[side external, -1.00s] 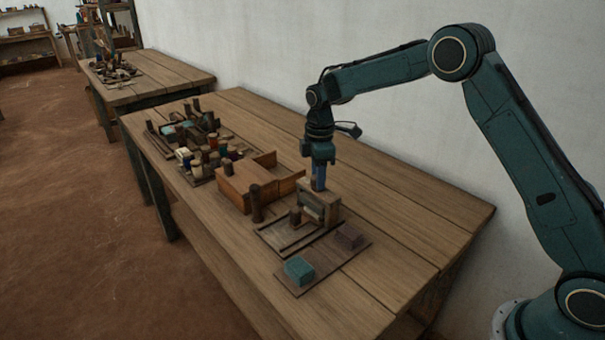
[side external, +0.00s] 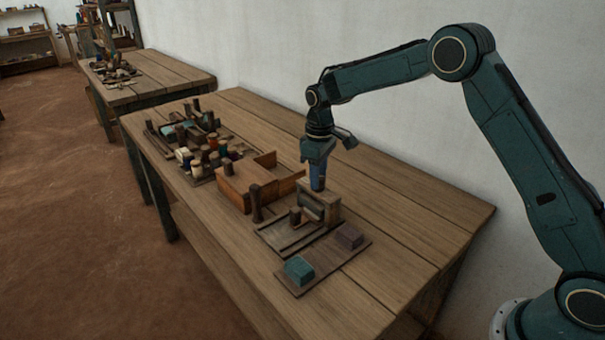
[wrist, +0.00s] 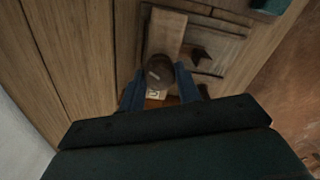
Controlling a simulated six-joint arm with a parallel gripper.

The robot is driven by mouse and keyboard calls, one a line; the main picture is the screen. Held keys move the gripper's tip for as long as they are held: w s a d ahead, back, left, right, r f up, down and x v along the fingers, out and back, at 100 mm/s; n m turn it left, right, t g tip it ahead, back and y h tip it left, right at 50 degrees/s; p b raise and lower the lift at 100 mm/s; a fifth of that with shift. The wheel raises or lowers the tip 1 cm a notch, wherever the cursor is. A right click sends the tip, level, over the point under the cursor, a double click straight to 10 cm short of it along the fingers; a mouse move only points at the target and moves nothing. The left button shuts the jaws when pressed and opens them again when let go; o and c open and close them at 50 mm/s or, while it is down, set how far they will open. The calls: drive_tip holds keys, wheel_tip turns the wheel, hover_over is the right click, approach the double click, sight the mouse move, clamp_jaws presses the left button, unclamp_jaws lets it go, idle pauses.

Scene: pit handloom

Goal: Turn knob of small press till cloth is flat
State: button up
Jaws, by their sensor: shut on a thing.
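The small wooden press (side external: 320,206) stands on the table with an opening in its front. Its round brown knob (wrist: 160,71) shows on top in the wrist view. My gripper (side external: 318,187) points down over the press, and its blue fingers (wrist: 161,92) are shut on the knob from both sides. In the side view the fingers hide the knob. The inside of the press is too small and dark to tell how the cloth lies.
A teal block (side external: 299,270) and a dull purple block (side external: 348,236) lie on a flat board in front of the press. An open wooden box (side external: 236,190) stands left of it. Several spools (side external: 205,158) lie farther back. The table's right side is clear.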

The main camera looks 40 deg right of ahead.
idle(0.3)
drive_tip(key=o, duration=1)
drive_tip(key=shift+r, duration=0.15)
drive_tip(key=shift+r, duration=6.8)
drive_tip(key=shift+s+r, duration=0.1)
